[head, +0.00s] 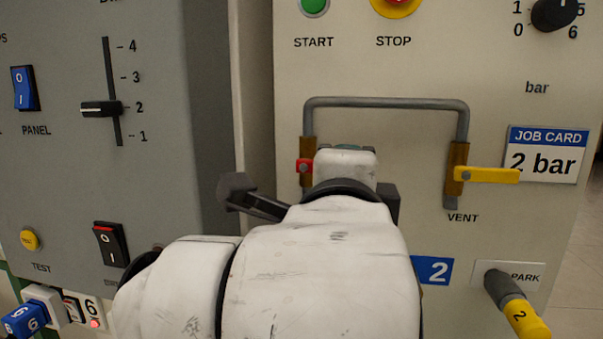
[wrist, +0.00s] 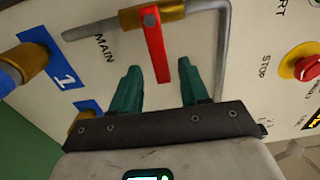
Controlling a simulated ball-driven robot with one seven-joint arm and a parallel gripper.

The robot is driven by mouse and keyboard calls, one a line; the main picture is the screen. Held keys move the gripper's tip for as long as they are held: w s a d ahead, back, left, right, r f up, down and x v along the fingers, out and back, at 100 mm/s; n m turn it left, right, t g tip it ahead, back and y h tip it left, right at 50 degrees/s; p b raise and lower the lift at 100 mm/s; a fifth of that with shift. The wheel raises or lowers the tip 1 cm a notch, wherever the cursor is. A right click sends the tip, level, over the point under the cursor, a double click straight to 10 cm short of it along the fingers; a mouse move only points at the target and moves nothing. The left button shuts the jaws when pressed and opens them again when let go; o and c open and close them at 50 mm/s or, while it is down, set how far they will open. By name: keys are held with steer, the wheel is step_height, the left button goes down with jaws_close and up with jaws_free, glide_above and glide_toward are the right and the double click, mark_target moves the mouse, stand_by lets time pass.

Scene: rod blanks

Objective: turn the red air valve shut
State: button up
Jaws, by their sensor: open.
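The red air valve's lever (wrist: 155,45) is a flat red bar on a brass body (wrist: 139,18) in the grey pipe, near the MAIN label. It lies crosswise to the pipe. In the head view only a small red end of the lever (head: 304,165) shows beside my arm; the rest is hidden. My gripper (wrist: 161,72) is open, with its two green fingers apart on either side of the lever's free end. The lever end reaches between the fingertips. I see a gap on both sides, and no clear contact. In the head view my arm hides the fingers.
The grey pipe loop (head: 385,102) stands out from the panel around my gripper. A yellow VENT lever (head: 487,175) points right on its other leg. The STOP button (head: 397,4) is above. A parked yellow-ended hose (head: 516,305) sticks out at lower right. A grey cabinet (head: 190,110) stands left.

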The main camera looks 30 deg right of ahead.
steer(key=v, duration=1)
